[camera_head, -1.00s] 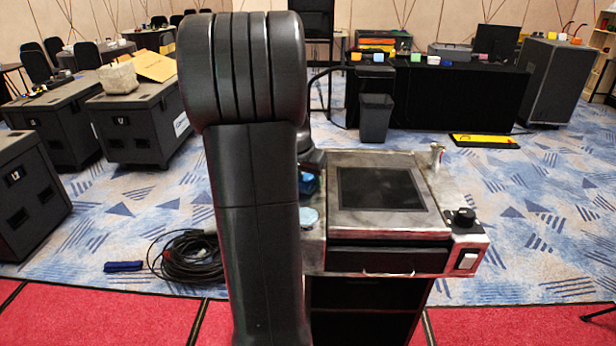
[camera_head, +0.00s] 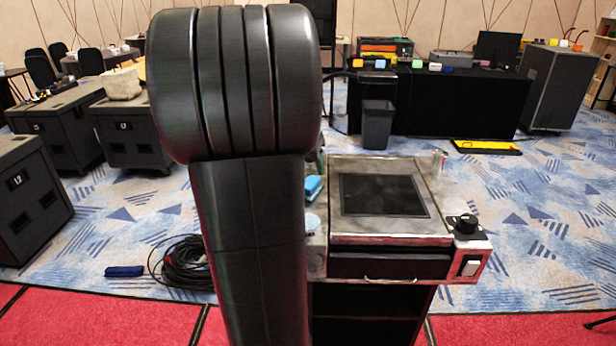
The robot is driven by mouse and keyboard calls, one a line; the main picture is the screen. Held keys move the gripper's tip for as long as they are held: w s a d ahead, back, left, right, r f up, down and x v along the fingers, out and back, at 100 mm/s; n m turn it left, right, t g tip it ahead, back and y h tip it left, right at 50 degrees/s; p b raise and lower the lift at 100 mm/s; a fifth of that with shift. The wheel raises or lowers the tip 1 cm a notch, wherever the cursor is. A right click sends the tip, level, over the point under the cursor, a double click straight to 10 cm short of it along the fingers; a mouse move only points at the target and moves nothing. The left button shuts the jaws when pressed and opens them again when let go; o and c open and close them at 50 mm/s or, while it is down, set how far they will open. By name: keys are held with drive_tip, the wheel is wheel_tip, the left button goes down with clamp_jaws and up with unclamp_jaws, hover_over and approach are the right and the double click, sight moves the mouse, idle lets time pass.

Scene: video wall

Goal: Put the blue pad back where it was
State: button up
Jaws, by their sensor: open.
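The blue pad (camera_head: 313,188) lies on the left edge of the stove-like cabinet top (camera_head: 335,225), beside the dark square plate (camera_head: 382,195). My arm partly covers its left side. My own dark arm fills the left middle of the view. My gripper is hidden behind it, so I cannot see its fingers or how it stands to the pad.
A pale round disc (camera_head: 312,222) sits in front of the pad. A black knob (camera_head: 465,223) and white switch (camera_head: 469,267) are at the cabinet's right. A coiled black cable (camera_head: 184,264) and dark blue item (camera_head: 124,271) lie on the floor.

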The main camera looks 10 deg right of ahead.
sight(313, 187)
drive_tip(key=v, duration=0.3)
drive_tip(key=shift+s+r, duration=0.15)
drive_tip(key=shift+r, duration=0.2)
drive_tip(key=x, duration=1.2)
drive_tip(key=shift+f, duration=0.1)
drive_tip(key=shift+r, duration=1.3)
drive_tip(key=shift+f, duration=0.1)
